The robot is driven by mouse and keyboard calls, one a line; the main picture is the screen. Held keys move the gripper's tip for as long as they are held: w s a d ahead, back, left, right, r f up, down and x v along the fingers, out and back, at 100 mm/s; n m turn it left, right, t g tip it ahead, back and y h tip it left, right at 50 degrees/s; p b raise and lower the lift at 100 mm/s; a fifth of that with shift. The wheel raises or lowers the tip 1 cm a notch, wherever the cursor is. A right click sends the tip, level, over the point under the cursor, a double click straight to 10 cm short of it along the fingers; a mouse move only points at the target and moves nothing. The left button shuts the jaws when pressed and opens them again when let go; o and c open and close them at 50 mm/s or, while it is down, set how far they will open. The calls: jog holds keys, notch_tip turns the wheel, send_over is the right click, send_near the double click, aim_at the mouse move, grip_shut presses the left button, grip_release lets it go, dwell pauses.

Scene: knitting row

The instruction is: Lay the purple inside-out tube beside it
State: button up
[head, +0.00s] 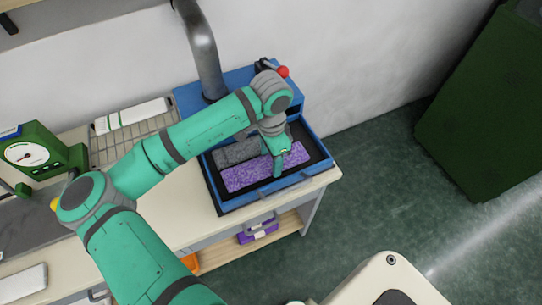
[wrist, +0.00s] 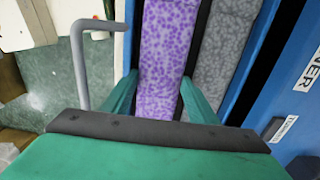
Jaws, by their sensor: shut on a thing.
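The purple mottled tube (head: 250,175) lies lengthwise in the blue-rimmed tray (head: 219,207), along the front side. It also shows in the wrist view (wrist: 163,50), running between my gripper's fingers. My gripper (head: 279,165) is over the tube's right part and shut on it. In the wrist view, a finger (wrist: 196,100) stands at each side of the tube. A grey mottled tube (head: 235,151) lies behind and parallel to the purple one, and a dark gap separates them in the wrist view (wrist: 222,50). My gripper hides part of both tubes in the head view.
A blue machine with a red knob (head: 283,71) and a thick grey pipe (head: 203,55) stands behind the tray. A green dial gauge (head: 35,152) and a wire rack (head: 130,140) are to the left. A dark green cabinet (head: 490,110) stands right, beyond open floor.

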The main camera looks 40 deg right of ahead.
aim_at(271, 162)
jog(key=shift+f, duration=0.25)
jog(key=o, duration=1)
jog(key=shift+r, duration=0.1)
notch_tip(271, 162, up, 13)
dwell(0.3)
